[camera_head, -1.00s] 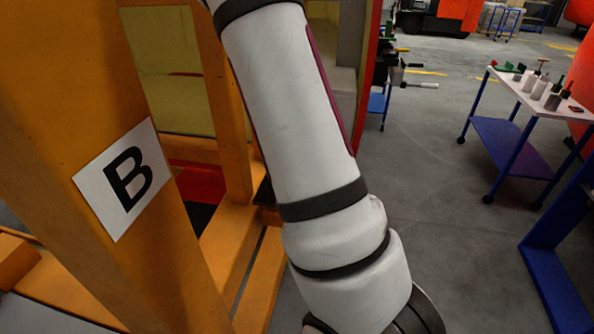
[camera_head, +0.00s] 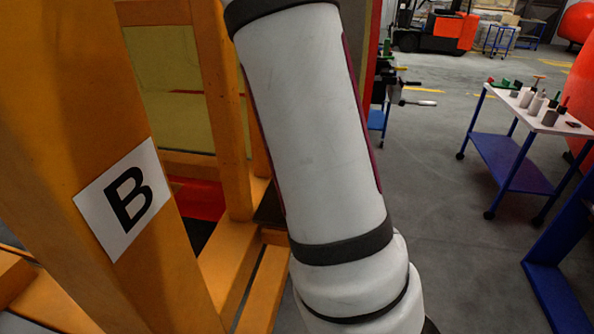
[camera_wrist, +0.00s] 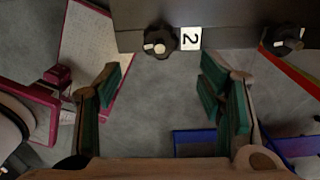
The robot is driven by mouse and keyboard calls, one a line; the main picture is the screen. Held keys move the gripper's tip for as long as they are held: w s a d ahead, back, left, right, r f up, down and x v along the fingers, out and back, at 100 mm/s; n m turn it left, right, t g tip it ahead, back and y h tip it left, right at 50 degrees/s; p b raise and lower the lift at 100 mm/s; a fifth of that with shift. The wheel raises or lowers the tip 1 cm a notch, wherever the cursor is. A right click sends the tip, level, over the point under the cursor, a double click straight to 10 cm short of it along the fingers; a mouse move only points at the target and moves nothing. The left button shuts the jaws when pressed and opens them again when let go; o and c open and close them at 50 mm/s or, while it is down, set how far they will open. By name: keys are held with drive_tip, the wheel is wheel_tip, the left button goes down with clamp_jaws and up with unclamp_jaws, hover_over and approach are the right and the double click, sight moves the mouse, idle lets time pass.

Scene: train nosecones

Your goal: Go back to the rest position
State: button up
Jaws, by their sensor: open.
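My gripper (camera_wrist: 165,95) shows in the wrist view with its two green-padded fingers spread wide apart. Nothing is between the fingers; grey floor shows through the gap. In the head view only my white arm crosses the middle of the picture, and the gripper is out of sight there.
An orange frame with a "B" label (camera_head: 123,199) stands close on the left of my arm. A wheeled table (camera_head: 540,115) with bottles and tools stands at right. In the wrist view, a dark beam with a "2" label (camera_wrist: 191,38) lies beyond the fingers. Open floor (camera_head: 440,190) lies between.

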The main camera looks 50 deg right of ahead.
drive_tip(key=shift+r, duration=0.75)
drive_tip(key=shift+a, duration=0.1)
drive_tip(key=s+a+r+n+t+y, duration=0.15)
drive_tip(key=a+r+n, duration=0.25)
drive_tip(key=a+n, duration=0.45)
drive_tip(key=s+a+r+n+t, duration=0.1)
drive_tip(key=s+a+r+n, duration=0.25)
drive_tip(key=a+n, duration=0.45)
drive_tip(key=s+a+r+n+t+h, duration=0.1)
drive_tip(key=s+a+r+n+t, duration=0.2)
drive_tip(key=s+a+n, duration=0.6)
drive_tip(key=shift+a+n, duration=1.05)
drive_tip(key=shift+n, duration=1.4)
drive_tip(key=shift+h, duration=0.25)
